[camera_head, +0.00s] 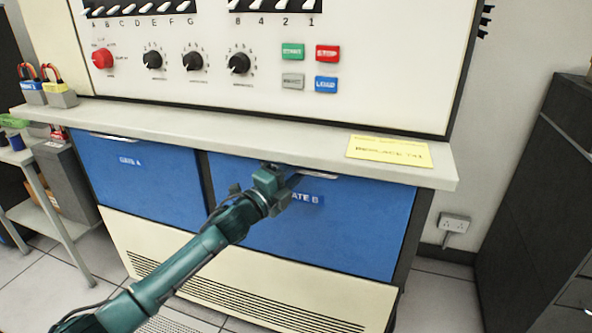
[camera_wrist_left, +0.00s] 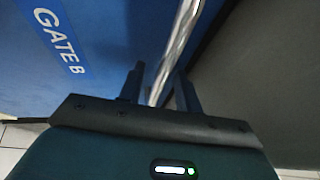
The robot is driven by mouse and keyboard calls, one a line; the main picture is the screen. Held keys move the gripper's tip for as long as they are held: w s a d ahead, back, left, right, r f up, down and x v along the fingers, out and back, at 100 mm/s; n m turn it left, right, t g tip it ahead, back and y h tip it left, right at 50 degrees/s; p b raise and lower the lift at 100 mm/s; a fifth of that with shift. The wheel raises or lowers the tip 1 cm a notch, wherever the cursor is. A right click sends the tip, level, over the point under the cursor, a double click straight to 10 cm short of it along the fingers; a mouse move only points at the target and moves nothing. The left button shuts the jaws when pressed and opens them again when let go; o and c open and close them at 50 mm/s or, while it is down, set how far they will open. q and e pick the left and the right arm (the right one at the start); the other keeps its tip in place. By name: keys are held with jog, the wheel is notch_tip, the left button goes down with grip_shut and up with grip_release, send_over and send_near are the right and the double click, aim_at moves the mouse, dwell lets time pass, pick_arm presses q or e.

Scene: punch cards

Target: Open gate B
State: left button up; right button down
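Gate B (camera_head: 350,225) is the wide blue panel under the grey ledge, and it looks closed. Its white-on-blue label (camera_head: 306,199) is partly covered by my gripper in the head view. The label also shows in the left wrist view (camera_wrist_left: 60,42). A metal bar handle (camera_head: 318,175) runs along the gate's top edge. My left gripper (camera_head: 280,172) is at the left part of this handle, just under the ledge. In the left wrist view, the handle (camera_wrist_left: 178,48) passes between the two spread fingers (camera_wrist_left: 160,88), with a gap visible beside it. My right gripper is out of view.
The grey ledge (camera_head: 200,128) overhangs the gates and carries a yellow card (camera_head: 389,151). Gate A (camera_head: 140,180) is closed on the left. A side table (camera_head: 40,170) stands at far left and a dark cabinet (camera_head: 535,190) at right. Floor shows in front.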

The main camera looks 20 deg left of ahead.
pick_arm(q)
jog(key=shift+w+d, duration=0.1)
jog(key=shift+w, duration=0.1)
grip_shut()
dwell(0.3)
